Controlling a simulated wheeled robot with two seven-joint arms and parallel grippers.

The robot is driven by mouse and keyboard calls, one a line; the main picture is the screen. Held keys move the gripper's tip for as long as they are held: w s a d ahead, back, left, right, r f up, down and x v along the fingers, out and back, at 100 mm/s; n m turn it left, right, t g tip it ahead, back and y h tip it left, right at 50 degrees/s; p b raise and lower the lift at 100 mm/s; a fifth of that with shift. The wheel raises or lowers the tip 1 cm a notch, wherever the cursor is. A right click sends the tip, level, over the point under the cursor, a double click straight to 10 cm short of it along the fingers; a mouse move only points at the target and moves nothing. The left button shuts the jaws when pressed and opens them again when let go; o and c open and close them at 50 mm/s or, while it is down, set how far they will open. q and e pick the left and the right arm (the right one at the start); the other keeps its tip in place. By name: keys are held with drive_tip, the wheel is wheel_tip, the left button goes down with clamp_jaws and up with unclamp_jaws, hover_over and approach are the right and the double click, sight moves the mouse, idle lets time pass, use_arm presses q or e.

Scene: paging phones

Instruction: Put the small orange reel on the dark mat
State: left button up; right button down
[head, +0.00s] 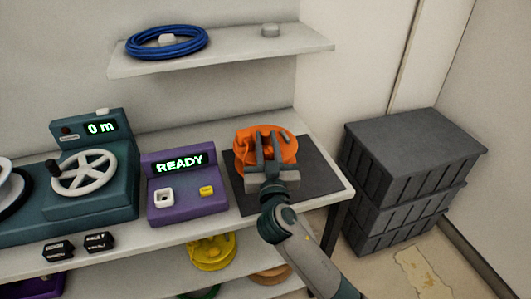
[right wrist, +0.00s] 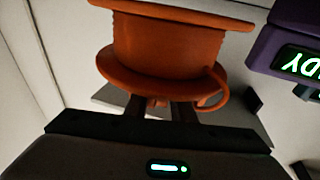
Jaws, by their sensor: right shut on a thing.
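The small orange reel (head: 283,147) is at the right end of the bench, over the dark mat (head: 313,180). My right gripper (head: 265,155) is shut on the reel, with its fingers across the reel's near side. In the right wrist view the reel (right wrist: 165,45) stands large in front of the fingers (right wrist: 160,108), its two flanges and an orange loop at its side showing. I cannot tell whether the reel touches the mat. My left gripper does not show.
A purple box (head: 187,190) reading READY stands left of the mat. Further left is a teal machine (head: 92,195) with a white handwheel. A shelf (head: 230,55) above holds a blue coil (head: 167,43). Yellow reel (head: 212,252) sits below. Grey crates (head: 410,180) stand right.

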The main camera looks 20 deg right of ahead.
sight(266, 151)
drive_tip(key=shift+w+a, duration=0.1)
drive_tip(key=shift+w, duration=0.05)
drive_tip(key=shift+f, duration=2)
drive_tip(key=shift+f, duration=0.1)
drive_tip(key=c, duration=1.9)
unclamp_jaws()
drive_tip(key=shift+f, duration=0.15)
drive_tip(key=o, duration=0.4)
